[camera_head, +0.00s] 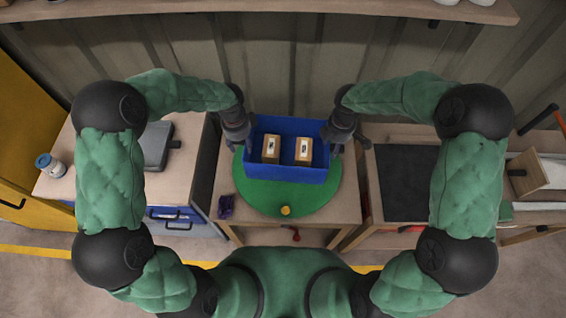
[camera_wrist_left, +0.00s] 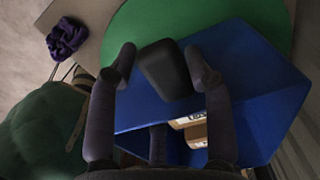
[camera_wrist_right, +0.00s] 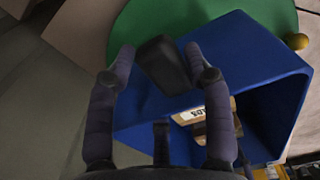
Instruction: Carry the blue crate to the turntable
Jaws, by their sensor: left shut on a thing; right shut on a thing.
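The blue crate (camera_head: 285,171) is over the back half of the round green turntable (camera_head: 255,198). It looks level; I cannot tell whether it rests on the disc or hangs just above it. Two small brown boxes with white labels, a left one (camera_head: 271,149) and a right one (camera_head: 304,152), are inside it. My left gripper (camera_head: 238,137) is shut on the crate's left side and my right gripper (camera_head: 338,137) on its right side. In the left wrist view (camera_wrist_left: 163,68) and right wrist view (camera_wrist_right: 162,65), the fingers flank a dark block at the crate's wall.
A yellow knob (camera_head: 285,210) is at the turntable's front. A purple bundle (camera_head: 226,207) lies at the table's left front. The left bench holds a grey device (camera_head: 158,147) and a blue-lidded jar (camera_head: 50,165). A black mat (camera_head: 405,182) covers part of the right bench.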

